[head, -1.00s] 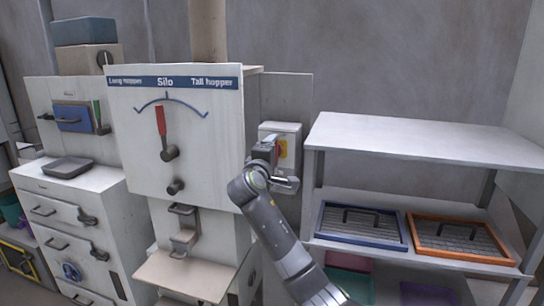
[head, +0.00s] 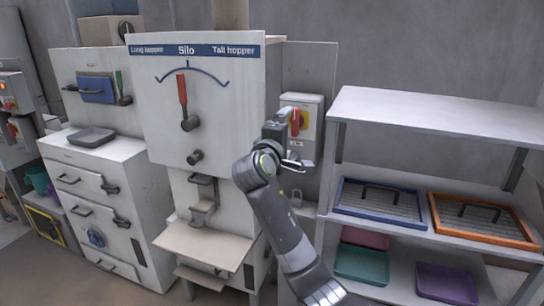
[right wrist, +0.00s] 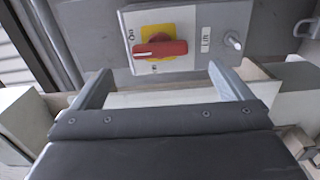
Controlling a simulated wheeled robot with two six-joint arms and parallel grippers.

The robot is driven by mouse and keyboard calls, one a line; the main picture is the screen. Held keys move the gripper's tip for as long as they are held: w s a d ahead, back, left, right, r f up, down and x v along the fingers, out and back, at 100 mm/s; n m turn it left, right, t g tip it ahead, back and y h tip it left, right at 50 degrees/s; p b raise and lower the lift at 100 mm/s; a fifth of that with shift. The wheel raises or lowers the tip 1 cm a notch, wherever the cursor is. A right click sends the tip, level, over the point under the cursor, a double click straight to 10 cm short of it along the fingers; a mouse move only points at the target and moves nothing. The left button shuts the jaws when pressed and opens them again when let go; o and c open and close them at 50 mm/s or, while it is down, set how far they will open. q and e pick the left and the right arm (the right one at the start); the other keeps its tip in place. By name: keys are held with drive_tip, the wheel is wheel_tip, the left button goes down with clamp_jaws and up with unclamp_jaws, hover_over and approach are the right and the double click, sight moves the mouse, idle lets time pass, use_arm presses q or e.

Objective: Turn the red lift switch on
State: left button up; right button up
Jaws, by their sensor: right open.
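The red lift switch (head: 295,122) is a red handle on a yellow plate, on a pale box (head: 313,110) beside the silo cabinet. In the right wrist view the red handle (right wrist: 160,49) lies lengthwise across the picture on its yellow plate, just beyond my fingertips. Small marks stand around it, too small to read surely. My right gripper (right wrist: 160,78) is open and empty, its two fingers spread to either side of the handle and apart from it. In the head view my right gripper (head: 288,140) is in front of the box and hides part of it. My left gripper is not in view.
A small metal toggle (right wrist: 234,40) is beside the switch on the same plate. The silo cabinet (head: 225,120) with a red pointer lever stands left. A shelf unit (head: 430,115) with blue-framed (head: 378,200) and orange-framed (head: 483,218) trays stands right.

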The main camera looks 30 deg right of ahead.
drive_tip(key=b+v, duration=0.2)
drive_tip(key=v, duration=0.8)
drive_tip(key=shift+s+a, duration=0.15)
drive_tip(key=shift+s, duration=0.1)
drive_tip(key=shift+w, duration=0.1)
